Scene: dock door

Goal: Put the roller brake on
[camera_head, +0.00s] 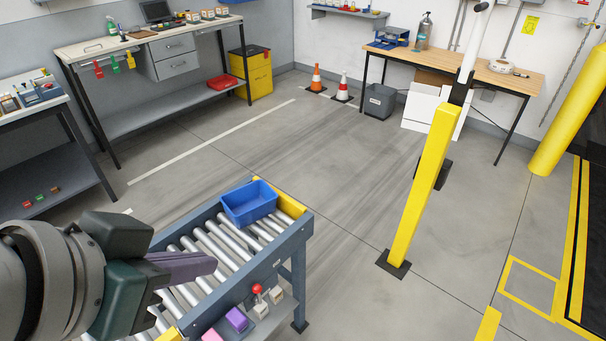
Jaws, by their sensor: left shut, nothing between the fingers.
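A roller conveyor (208,249) with a blue-grey frame stands at the lower centre. A small lever with a red ball knob (257,288) sits on its near right side and looks like the roller brake handle. The knob is up; I cannot tell which setting it is in. My left gripper (212,263) comes in from the left above the rollers. Its fingers are together and empty, pointing right, to the left of the red knob and apart from it. My right gripper is not in view.
A blue bin (249,203) rests on the rollers near the yellow end stop (280,198). Purple (237,319) and pink (212,335) blocks and a pale block (276,295) lie beside the lever. A yellow post (423,190) stands right; the floor between is clear.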

